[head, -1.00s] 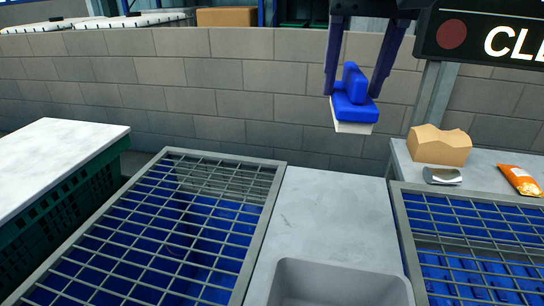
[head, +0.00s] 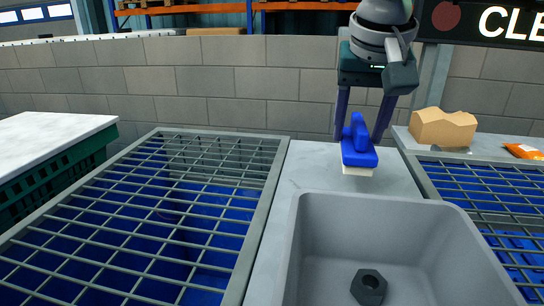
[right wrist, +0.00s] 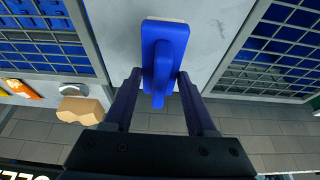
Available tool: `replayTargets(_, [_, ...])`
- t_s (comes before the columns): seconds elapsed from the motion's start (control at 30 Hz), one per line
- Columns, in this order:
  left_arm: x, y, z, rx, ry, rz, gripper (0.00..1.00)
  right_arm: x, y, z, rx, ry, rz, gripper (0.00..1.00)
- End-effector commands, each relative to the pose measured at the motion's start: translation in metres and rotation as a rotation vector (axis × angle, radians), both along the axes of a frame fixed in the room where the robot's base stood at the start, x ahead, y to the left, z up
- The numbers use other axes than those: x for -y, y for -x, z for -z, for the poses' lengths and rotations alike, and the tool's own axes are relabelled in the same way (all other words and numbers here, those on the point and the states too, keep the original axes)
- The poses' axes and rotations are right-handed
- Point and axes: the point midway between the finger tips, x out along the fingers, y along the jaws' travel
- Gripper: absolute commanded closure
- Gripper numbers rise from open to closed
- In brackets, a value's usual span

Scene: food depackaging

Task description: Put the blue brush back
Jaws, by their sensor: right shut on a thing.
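The blue brush (head: 359,150) has a blue body with an upright grip and pale bristles facing down. My right gripper (head: 358,137) is shut on the brush's grip. In the head view it holds the brush over the far part of the grey counter strip (head: 310,165), behind the sink; I cannot tell whether the bristles touch the counter. In the right wrist view the brush (right wrist: 165,45) lies between the fingertips (right wrist: 161,75) above the pale counter surface. My left gripper is not in view.
The grey sink (head: 325,250) with a dark drain is in front of the brush. Wire grids (head: 150,215) over blue bins flank the counter on both sides. A tan box (head: 442,128) and an orange packet (head: 524,151) rest at the right. A block wall (head: 210,85) stands behind.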

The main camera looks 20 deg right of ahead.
Motion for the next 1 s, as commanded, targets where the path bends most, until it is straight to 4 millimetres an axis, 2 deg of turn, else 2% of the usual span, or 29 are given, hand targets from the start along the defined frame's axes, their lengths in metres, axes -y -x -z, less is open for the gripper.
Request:
replayTargets(0.23, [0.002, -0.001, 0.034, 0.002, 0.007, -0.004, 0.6, 0.005, -0.001, 0.041, 0.0, 0.001, -0.004, 0.95])
replayTargets(0.67, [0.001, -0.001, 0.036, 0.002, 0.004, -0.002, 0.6, 0.006, -0.001, 0.045, 0.0, 0.0, -0.006, 0.95])
replayTargets(0.7, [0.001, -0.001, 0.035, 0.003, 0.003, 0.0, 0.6, 0.006, -0.001, 0.044, 0.0, 0.0, -0.006, 0.4])
replayTargets(0.93, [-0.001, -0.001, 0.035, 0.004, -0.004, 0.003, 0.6, 0.006, -0.001, 0.043, 0.0, 0.0, -0.006, 0.14])
replayTargets(1.0, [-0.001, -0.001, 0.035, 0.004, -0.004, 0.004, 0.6, 0.006, -0.001, 0.043, 0.0, 0.0, -0.006, 0.13])
